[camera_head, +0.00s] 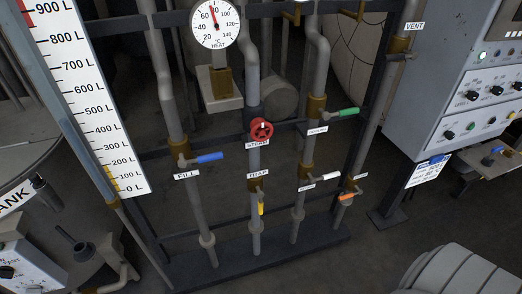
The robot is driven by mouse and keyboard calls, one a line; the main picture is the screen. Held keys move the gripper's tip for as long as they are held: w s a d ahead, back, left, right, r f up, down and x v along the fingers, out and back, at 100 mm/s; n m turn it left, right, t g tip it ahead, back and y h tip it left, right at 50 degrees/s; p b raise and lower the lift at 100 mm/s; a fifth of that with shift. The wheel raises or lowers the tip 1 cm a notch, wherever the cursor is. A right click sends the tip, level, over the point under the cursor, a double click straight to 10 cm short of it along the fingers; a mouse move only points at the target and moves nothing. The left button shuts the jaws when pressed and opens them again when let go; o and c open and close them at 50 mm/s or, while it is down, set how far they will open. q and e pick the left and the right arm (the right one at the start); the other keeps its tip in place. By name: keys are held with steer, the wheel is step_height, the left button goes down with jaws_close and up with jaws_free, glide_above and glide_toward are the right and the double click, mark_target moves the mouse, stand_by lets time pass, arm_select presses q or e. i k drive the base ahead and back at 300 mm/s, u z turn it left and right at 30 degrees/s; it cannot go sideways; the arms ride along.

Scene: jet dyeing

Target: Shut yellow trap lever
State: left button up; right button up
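The yellow trap lever (261,208) is on the middle vertical pipe, just below the white TRAP label (258,174). Its handle points down, roughly in line with the pipe. The brass valve body (256,187) sits at its upper end. Nothing touches the lever. Neither of my grippers shows in the head view.
A blue lever (208,157) at FILL and a red STEAM handwheel (262,129) are nearby. Green (346,112), white (329,177) and orange (346,196) levers are to the right. A control cabinet (420,110) stands at right. The floor in front of the pipe rack is clear.

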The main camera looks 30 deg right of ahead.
mark_target(260, 194)
steer(key=z, duration=1.45)
steer(key=k, duration=0.55)
steer(key=z, duration=0.8)
steer(key=i, duration=1.2)
steer(key=u, duration=0.55)
